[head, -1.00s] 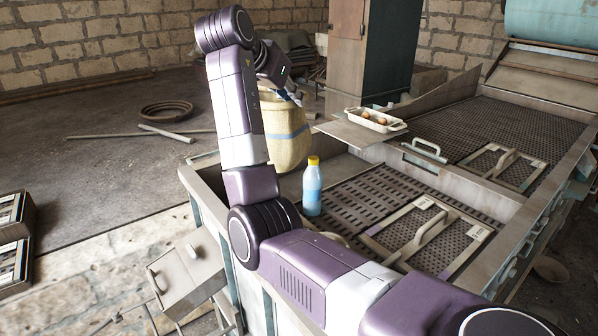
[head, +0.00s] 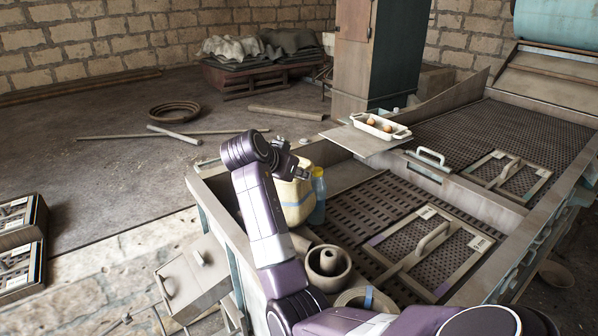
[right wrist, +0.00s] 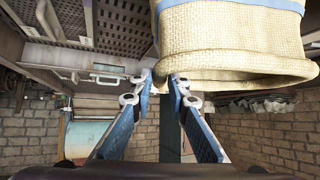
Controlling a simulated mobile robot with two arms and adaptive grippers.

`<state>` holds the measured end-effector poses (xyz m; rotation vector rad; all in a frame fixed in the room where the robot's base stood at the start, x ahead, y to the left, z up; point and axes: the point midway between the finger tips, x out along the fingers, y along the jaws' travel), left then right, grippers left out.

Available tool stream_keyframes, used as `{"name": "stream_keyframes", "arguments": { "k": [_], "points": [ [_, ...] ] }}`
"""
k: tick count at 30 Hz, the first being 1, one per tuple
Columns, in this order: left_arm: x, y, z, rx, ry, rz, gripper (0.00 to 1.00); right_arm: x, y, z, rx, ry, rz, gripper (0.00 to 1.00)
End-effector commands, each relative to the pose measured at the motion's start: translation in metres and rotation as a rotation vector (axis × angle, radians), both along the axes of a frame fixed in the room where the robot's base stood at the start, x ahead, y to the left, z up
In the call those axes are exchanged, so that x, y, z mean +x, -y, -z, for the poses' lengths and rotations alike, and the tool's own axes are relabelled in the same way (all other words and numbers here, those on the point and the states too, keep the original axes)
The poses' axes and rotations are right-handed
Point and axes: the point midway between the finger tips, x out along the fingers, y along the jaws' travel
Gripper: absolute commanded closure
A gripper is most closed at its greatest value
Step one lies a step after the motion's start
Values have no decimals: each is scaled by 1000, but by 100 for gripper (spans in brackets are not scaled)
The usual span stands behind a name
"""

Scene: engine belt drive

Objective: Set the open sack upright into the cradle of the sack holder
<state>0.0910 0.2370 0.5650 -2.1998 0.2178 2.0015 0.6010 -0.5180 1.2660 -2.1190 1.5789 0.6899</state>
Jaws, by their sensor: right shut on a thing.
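The sack (head: 293,197) is cream woven cloth with a blue band. It stands about upright at the left end of the machine's perforated bed, partly hidden by my right arm. My right gripper (head: 297,168) is at its upper rim. In the right wrist view the sack (right wrist: 235,40) hangs inverted in the picture, with its thick rolled rim beside the fingertips. My right gripper (right wrist: 165,82) is shut on the sack's rim. I cannot make out the sack holder's cradle; the sack's base is hidden behind my arm. My left gripper is not in view.
A blue bottle with a yellow cap (head: 318,196) stands close to the sack's right. A clay pot (head: 328,264) and a ring-shaped roll (head: 366,301) lie nearer. A handled screen frame (head: 428,246) is to the right.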

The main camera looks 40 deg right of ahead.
Motion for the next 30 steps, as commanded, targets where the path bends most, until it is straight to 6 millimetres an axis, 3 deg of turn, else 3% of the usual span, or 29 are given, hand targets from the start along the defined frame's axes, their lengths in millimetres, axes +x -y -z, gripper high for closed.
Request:
{"name": "stream_keyframes", "arguments": {
  "k": [8, 9, 14, 23, 30],
  "points": [
    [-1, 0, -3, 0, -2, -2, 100, 0, -1, 8, 2, 3, -1, 100],
    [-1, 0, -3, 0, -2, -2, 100, 0, -1, 9, 3, 1, -1, 84],
    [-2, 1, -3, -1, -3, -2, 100, 0, -1, 8, 1, 2, -1, 67],
    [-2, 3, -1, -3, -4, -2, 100, 0, -2, 7, 1, 3, -1, 67],
    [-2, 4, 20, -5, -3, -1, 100, -7, -28, -10, 1, 10, -3, 67]
  ]
}}
